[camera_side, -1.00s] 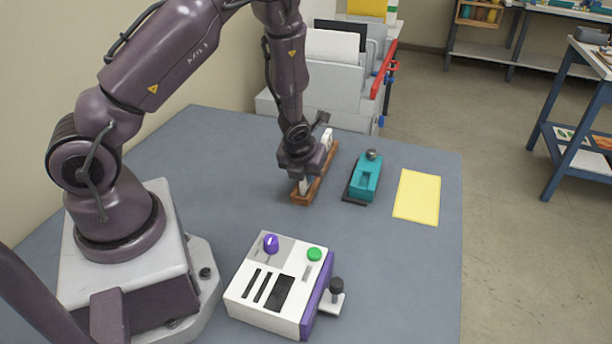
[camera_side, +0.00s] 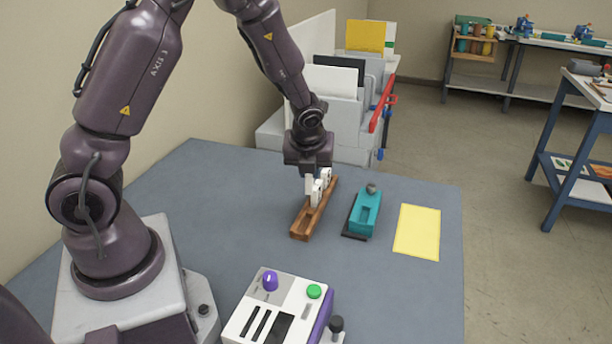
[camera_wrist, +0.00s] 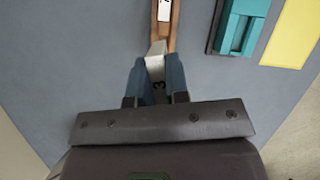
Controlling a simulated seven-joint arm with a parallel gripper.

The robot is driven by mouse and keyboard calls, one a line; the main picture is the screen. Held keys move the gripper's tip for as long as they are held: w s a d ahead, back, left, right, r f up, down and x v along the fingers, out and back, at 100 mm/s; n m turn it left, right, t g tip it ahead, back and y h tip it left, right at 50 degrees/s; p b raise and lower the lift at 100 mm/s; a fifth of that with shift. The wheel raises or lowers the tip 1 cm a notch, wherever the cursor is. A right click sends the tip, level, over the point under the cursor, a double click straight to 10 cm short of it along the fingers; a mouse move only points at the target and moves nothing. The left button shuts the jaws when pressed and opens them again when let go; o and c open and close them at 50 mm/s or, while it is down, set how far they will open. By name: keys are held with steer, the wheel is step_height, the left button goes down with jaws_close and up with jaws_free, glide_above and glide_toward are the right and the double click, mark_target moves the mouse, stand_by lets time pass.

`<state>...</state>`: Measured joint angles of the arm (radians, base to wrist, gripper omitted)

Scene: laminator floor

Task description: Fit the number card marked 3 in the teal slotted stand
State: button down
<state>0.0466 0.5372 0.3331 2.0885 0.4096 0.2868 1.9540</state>
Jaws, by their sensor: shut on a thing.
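The brown wooden rack (camera_side: 302,229) holds other white cards (camera_side: 326,178) farther along; one also shows in the wrist view (camera_wrist: 164,11). The teal slotted stand (camera_side: 364,212) is right of the rack, with a slot in its top and a grey knob at its far end. Its slot looks empty.
A yellow sheet (camera_side: 417,232) lies flat right of the stand. A white control box (camera_side: 262,320) with a purple knob and green button stands nearer the camera. A white machine (camera_side: 335,115) with red handles is behind the table. The blue-grey tabletop between is clear.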

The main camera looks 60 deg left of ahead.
steer(key=w+d+n+g+h, duration=0.3)
steer(key=w+n+h, duration=0.15)
steer(key=n, duration=1.25)
steer(key=w+d+n+g+h, duration=0.25)
steer(key=w+n, duration=0.35)
steer(key=n, duration=1)
steer(key=shift+w+d+f, duration=0.1)
steer(key=shift+d+f, duration=0.05)
steer(key=shift+f, duration=1.2)
steer(key=shift+w+d+f, duration=0.1)
steer(key=shift+d+f, duration=0.05)
steer(key=shift+f, duration=1.2)
steer(key=shift+f, duration=1.15)
steer(key=c, duration=0.7)
jaws_free()
